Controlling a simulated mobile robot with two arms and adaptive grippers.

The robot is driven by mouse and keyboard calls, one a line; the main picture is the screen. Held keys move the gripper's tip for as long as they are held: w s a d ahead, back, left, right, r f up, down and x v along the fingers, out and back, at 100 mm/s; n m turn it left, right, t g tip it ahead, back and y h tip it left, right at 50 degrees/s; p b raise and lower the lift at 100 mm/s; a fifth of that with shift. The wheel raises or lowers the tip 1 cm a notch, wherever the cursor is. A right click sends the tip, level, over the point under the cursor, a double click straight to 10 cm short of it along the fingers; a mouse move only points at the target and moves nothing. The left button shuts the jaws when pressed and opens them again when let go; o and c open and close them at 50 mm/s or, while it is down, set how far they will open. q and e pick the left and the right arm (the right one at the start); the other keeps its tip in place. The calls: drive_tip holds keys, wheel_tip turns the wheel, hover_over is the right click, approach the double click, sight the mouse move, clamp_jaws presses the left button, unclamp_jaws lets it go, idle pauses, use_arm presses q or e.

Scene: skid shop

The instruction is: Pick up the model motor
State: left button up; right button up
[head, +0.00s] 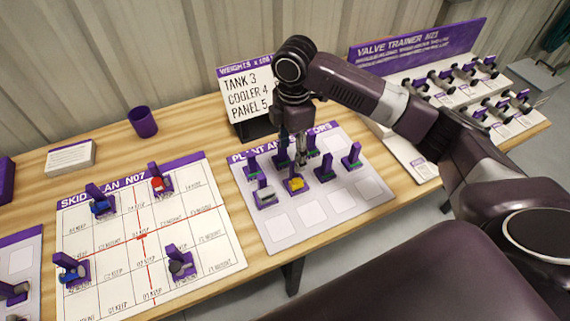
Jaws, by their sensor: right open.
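No label marks which piece is the model motor. A small yellow model (296,184) on a purple base stands on the white board headed "PLANT AN..." (285,233). My right gripper (301,161) points down just above and behind it in the picture, open, with no piece seen in it. Its fingers partly cover the models behind. A pale grey model (265,194) stands to the left of the yellow one. My left gripper is not in view.
The skid plan board (215,240) lies to the left with a red model (158,184), blue models (101,206) and a dark grey one (180,262). A purple cup (142,121) and a weights sign (245,95) stand behind. The valve trainer panel (420,48) is at right.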

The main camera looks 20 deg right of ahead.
sight(297, 177)
drive_tip(key=f, duration=0.1)
drive_tip(key=s+f+p, duration=0.1)
drive_tip(key=f, duration=0.1)
drive_tip(key=shift+s+d, duration=0.35)
drive_tip(key=f, duration=0.1)
drive_tip(key=f+p, duration=0.1)
drive_tip(key=f, duration=0.1)
drive_tip(key=shift+w+d, duration=0.1)
drive_tip(key=shift+w, duration=0.1)
drive_tip(key=shift+f, duration=0.45)
drive_tip(key=c, duration=1.5)
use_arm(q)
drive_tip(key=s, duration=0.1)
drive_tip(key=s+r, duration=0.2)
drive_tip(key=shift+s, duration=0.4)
